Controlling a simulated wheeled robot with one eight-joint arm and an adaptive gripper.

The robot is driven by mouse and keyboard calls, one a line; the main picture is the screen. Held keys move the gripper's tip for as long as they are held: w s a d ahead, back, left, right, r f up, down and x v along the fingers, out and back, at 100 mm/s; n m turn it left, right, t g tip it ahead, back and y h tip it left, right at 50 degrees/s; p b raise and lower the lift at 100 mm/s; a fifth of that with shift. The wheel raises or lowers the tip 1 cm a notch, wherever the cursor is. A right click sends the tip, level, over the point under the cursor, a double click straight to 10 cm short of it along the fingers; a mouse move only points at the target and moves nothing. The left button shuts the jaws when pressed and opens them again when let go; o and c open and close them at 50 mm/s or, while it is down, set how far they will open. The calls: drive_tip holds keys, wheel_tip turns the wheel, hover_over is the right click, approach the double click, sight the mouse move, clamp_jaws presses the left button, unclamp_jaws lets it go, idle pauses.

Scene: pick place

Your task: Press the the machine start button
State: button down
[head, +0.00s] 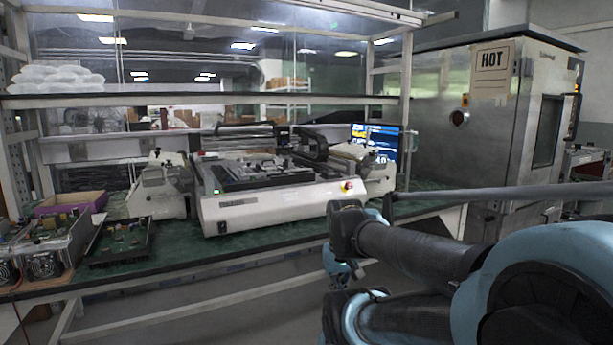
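The machine (270,206) is a low white unit with a dark flat bed on top, standing on the green bench top. A small green button or light (216,191) shows at the left of its front. A red knob on a yellow base (347,186), like an emergency stop, is at the front right corner. No label says which one is the start button. My arm reaches in from the lower right, its dark and blue links in front of the bench and apart from the machine's front. I cannot make out my gripper in this view.
A lit blue screen (376,142) stands behind the machine. Open electronics boxes (48,250) and a black tray (120,243) sit on the bench at left. A shelf (200,101) runs above. A large metal cabinet marked HOT (490,140) stands at right.

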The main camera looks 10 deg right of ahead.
wheel_tip(320, 180, up, 34)
drive_tip(key=f+n+t, duration=0.1)
drive_tip(key=n+t, duration=0.6)
drive_tip(key=n, duration=0.2)
hover_over(306, 172)
drive_tip(key=shift+s+a+r, duration=0.1)
drive_tip(key=shift+s+r, duration=0.15)
drive_tip(key=shift+s, duration=0.15)
drive_tip(key=shift+f, duration=0.1)
drive_tip(key=shift+f, duration=4.35)
